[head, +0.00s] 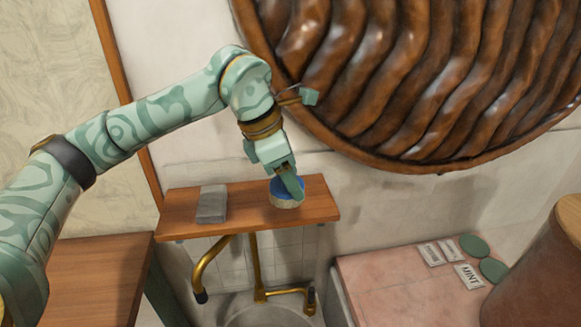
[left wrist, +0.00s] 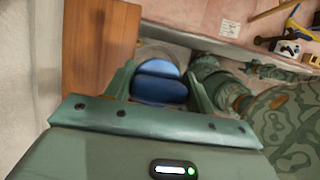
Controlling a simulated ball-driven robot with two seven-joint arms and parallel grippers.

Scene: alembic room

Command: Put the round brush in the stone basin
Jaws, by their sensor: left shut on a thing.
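The round brush (head: 287,203) has a blue top and a pale lower part. My left gripper (head: 289,186) is shut on it, above the right part of a small wooden shelf. Whether the brush touches the shelf I cannot tell. In the left wrist view the brush's blue top (left wrist: 158,88) sits between the two fingers of the left gripper (left wrist: 160,85). A pale round rim below the shelf (head: 265,312) looks like the stone basin; the bottom edge of the head view cuts it off. My right gripper is not in view.
A grey block (head: 212,203) stands on the left of the wooden shelf (head: 245,203). Brass pipes (head: 256,270) hang below the shelf. A pink stone top (head: 390,285) with labels and green discs (head: 474,246) lies to the right. A large brown ribbed disc (head: 420,75) covers the wall.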

